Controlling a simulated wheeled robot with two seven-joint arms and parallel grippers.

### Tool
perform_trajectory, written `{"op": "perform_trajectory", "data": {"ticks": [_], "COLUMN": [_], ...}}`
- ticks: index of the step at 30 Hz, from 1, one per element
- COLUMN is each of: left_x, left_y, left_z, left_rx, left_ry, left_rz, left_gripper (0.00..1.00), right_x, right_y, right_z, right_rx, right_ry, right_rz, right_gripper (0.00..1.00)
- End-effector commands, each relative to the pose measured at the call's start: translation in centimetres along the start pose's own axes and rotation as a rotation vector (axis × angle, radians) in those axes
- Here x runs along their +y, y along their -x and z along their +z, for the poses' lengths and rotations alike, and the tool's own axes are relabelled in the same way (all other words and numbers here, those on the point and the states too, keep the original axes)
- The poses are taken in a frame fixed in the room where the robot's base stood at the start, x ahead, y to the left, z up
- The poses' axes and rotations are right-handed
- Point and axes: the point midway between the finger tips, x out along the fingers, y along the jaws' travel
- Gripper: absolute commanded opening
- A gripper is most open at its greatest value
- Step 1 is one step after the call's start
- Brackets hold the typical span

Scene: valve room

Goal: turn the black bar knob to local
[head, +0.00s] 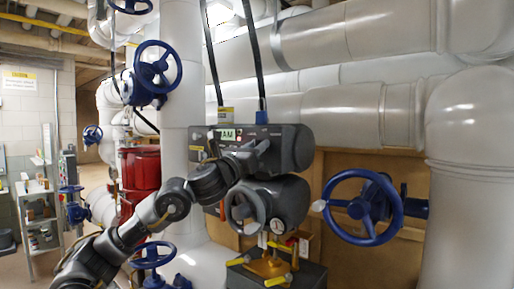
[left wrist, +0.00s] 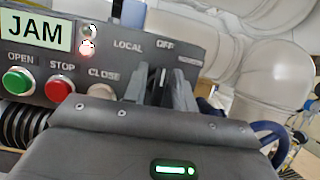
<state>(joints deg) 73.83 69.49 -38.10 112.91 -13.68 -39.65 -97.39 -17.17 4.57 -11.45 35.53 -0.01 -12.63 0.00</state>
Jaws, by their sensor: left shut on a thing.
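The grey actuator control panel (left wrist: 112,62) carries a black bar knob (left wrist: 163,76), seen in the left wrist view under the labels LOCAL, OFF and a third one too small to read. The knob's bar stands about upright and points toward OFF, with LOCAL to its left. My left gripper (left wrist: 168,88) is shut on the knob, one finger on each side of it; the fingers hide its lower part. In the head view my left gripper (head: 260,148) is at the front of the actuator housing (head: 290,150). My right gripper is not in view.
Left of the knob are a screen reading JAM (left wrist: 35,33), a green OPEN button (left wrist: 17,81), a red STOP button (left wrist: 58,91) and a CLOSE button (left wrist: 100,92). A handwheel (head: 243,212) is below. A blue valve wheel (head: 362,207) stands to the right.

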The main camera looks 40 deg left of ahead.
Motion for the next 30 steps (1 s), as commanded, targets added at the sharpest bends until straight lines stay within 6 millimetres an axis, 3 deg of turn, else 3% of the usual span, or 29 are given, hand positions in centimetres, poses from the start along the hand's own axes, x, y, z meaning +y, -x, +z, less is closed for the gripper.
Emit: {"op": "perform_trajectory", "data": {"ticks": [16,30], "left_x": [0.1,0.3], "left_y": [-0.1,-0.2], "left_z": [0.0,0.2], "left_rx": [0.003,0.005], "left_ry": [0.337,0.723], "left_rz": [0.139,0.302], "left_gripper": [0.04,0.04], "right_x": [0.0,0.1], "right_y": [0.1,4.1], "right_z": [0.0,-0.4], "right_rx": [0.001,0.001], "right_ry": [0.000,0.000], "right_rz": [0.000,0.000], "right_gripper": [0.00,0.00]}}
